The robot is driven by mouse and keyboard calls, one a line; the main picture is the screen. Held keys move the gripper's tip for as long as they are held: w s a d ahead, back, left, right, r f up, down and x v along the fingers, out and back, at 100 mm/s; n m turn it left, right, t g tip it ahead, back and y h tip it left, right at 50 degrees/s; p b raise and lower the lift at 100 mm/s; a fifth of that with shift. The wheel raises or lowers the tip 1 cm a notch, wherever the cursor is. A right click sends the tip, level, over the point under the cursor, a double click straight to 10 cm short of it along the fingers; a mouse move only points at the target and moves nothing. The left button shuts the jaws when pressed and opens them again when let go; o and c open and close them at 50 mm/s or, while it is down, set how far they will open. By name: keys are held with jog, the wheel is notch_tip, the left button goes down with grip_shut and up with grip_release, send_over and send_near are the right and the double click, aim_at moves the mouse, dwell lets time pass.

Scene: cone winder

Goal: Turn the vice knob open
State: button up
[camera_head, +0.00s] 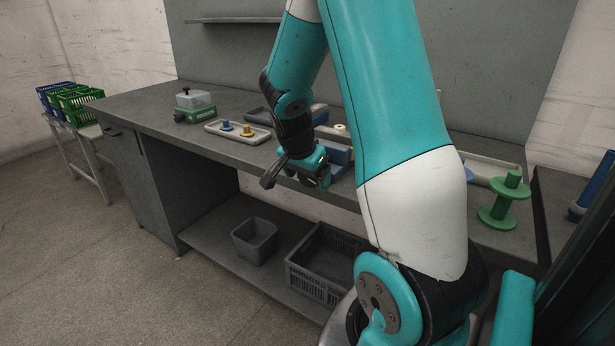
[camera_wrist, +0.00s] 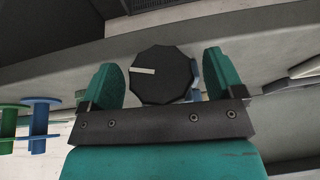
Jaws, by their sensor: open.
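The vice knob (camera_wrist: 160,78) is a dark, many-sided disc with a pale pointer mark towards its left in the wrist view. My gripper (camera_wrist: 162,68) is open, with one teal finger on each side of the knob. A gap shows between the left finger and the knob; the right finger is also apart from its edge. Whether the fingertips reach the knob's depth is hard to tell. A blue part (camera_wrist: 196,76), perhaps the vice body, shows behind the knob. In the head view, my gripper (camera_head: 318,166) is at the bench's front edge, beside a blue block (camera_head: 339,155); the knob is not clear there.
The grey bench (camera_head: 150,105) carries a tray (camera_head: 216,132) with small spools, a green-based box (camera_head: 194,104) and a large green spool (camera_head: 505,200). A bin (camera_head: 254,241) and a crate (camera_head: 318,262) stand on the lower shelf. Green and blue baskets (camera_head: 72,102) stand far left.

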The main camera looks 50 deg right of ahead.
jog(key=shift+f, duration=0.15)
jog(key=c, duration=0.9)
jog(key=shift+p, duration=0.4)
jog(key=g+p, duration=0.2)
jog(key=p, duration=0.1)
jog(key=shift+w+r+n+g, duration=0.15)
jog(key=shift+r+n+g, duration=0.1)
jog(key=shift+n+g, duration=0.05)
jog(key=shift+f+n+g+p, duration=0.2)
jog(key=shift+n+g+p, duration=0.1)
jog(key=shift+g+p, duration=1.3)
jog(key=o, duration=0.9)
